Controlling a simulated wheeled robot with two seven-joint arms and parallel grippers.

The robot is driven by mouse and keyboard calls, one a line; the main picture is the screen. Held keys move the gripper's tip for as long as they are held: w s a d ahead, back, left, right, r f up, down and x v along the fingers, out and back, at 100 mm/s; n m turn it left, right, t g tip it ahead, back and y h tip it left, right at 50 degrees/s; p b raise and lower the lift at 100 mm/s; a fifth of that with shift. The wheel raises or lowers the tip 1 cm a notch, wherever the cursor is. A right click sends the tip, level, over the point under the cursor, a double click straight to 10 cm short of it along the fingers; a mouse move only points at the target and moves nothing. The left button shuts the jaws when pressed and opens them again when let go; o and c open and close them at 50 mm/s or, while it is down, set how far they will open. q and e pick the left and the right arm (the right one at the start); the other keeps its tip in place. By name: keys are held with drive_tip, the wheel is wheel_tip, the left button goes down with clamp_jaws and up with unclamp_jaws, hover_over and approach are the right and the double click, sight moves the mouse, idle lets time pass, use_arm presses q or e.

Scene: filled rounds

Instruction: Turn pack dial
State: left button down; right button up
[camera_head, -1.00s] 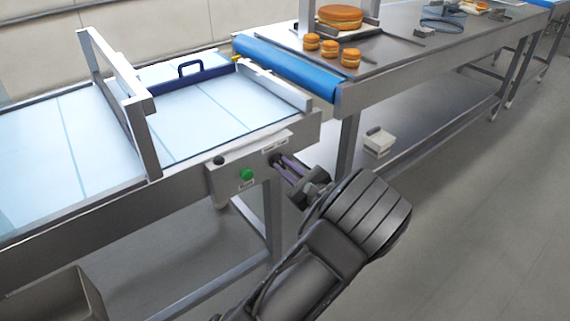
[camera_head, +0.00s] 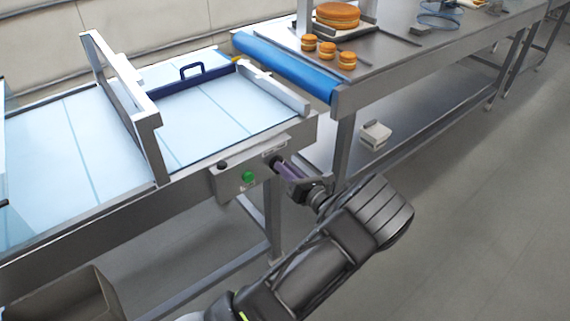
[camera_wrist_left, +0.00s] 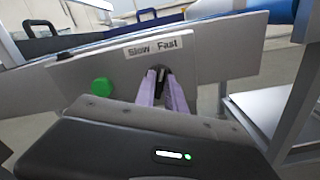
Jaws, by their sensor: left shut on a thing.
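The pack dial (camera_wrist_left: 158,76) is a small dark knob on the grey control panel, below a label reading "Slow" and "Fast". It sits between the purple fingers of my left gripper (camera_wrist_left: 163,88), which are shut on it. In the head view my left gripper (camera_head: 281,166) reaches the panel (camera_head: 236,174) from the lower right, and the fingers hide most of the dial. A green button (camera_head: 249,177) and a dark knob (camera_head: 222,165) are on the same panel, left of the dial. My right gripper is not in view.
The panel hangs on the side of a conveyor with a pale belt (camera_head: 200,120) and a metal arch (camera_head: 125,105). A blue roller (camera_head: 285,66) adjoins a steel table holding orange cakes (camera_head: 346,58). A grey bin (camera_head: 65,295) stands lower left. The floor at right is clear.

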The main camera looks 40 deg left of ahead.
use_arm(q)
drive_tip(key=shift+m, duration=0.6)
drive_tip(key=c, duration=1.4)
unclamp_jaws()
drive_tip(key=v, duration=0.7)
drive_tip(key=shift+d+b, duration=0.35)
drive_tip(key=shift+d, duration=0.05)
drive_tip(key=shift+s, duration=0.1)
